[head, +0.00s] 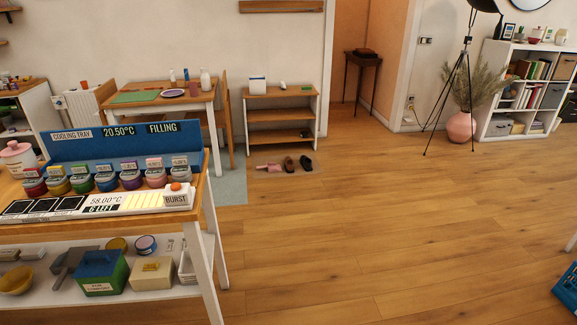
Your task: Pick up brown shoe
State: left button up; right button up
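A brown shoe (289,164) stands on the floor in front of a small wooden shelf, at the upper middle of the head view. A pink shoe (268,167) lies just to its left and a dark shoe (306,163) just to its right. The shoes look small and far off, beyond a stretch of open floor. Neither of my grippers shows in the head view.
The small shelf (281,117) stands behind the shoes. A workbench with colored jars (105,177) fills the near left. A white-legged table (158,102) stands left of the shelf. A tripod (462,85) and a blue crate (567,287) are right. The middle floor is clear.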

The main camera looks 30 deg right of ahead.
aim_at(288, 162)
jog(key=i+l+z, duration=0.65)
jog(key=i, duration=0.25)
jog(key=i+l+z, duration=0.35)
jog(key=i, duration=0.15)
jog(key=i+z, duration=0.3)
jog(key=i, duration=2.6)
jog(key=i+u, duration=0.2)
jog(key=i, duration=0.25)
jog(key=i+l+u, duration=0.15)
jog(key=i, duration=0.3)
jog(key=i+l+u, duration=0.2)
jog(key=i, duration=0.25)
